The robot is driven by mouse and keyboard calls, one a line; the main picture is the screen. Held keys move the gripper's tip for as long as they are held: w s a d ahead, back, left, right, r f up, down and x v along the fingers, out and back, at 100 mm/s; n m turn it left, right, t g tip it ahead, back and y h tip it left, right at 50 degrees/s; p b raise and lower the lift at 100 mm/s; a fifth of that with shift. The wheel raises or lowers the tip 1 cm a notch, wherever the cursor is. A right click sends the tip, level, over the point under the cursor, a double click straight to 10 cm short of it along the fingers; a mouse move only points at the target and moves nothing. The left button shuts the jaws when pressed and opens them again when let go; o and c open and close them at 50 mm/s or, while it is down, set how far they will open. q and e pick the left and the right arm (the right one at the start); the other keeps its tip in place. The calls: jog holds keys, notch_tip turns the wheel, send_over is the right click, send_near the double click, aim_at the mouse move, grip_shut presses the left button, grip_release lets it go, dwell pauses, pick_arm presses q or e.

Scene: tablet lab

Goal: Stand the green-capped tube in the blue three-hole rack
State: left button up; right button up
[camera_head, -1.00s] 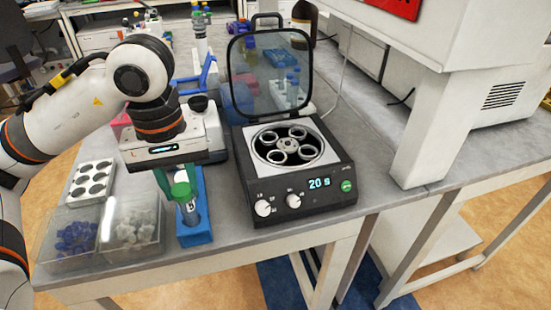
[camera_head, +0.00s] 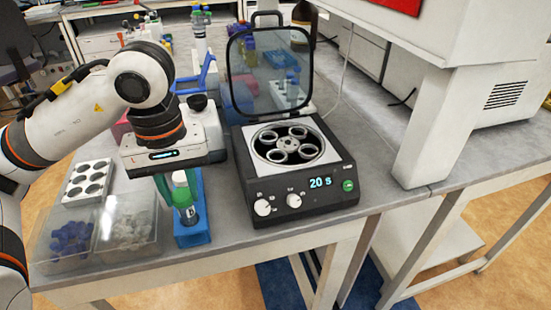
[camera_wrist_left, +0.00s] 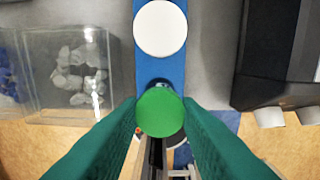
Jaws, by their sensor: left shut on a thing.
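The green-capped tube (camera_head: 187,213) is upright or nearly so, its lower part showing against the front end of the blue rack (camera_head: 193,239). I cannot tell whether its bottom is in a hole. My left gripper (camera_head: 178,190) points down and is shut on the tube near its cap. In the left wrist view the green cap (camera_wrist_left: 160,113) is between the green fingers, over the near end of the blue rack (camera_wrist_left: 160,68). A round white cap or disc (camera_wrist_left: 160,28) is farther along the rack. The gripper hides the rack's far part in the head view. My right gripper is not in view.
A centrifuge (camera_head: 300,200) with its lid up stands close right of the rack. Clear bins of blue pieces (camera_head: 71,240) and white pieces (camera_head: 128,230) are at left, with a white holed rack (camera_head: 88,183) behind. The table's front edge is near.

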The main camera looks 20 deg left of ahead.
pick_arm(q)
jog(key=shift+f, duration=0.3)
jog(key=o, duration=0.9)
notch_tip(320, 180, up, 12)
jog(key=p, duration=0.4)
jog(key=shift+p, duration=0.35)
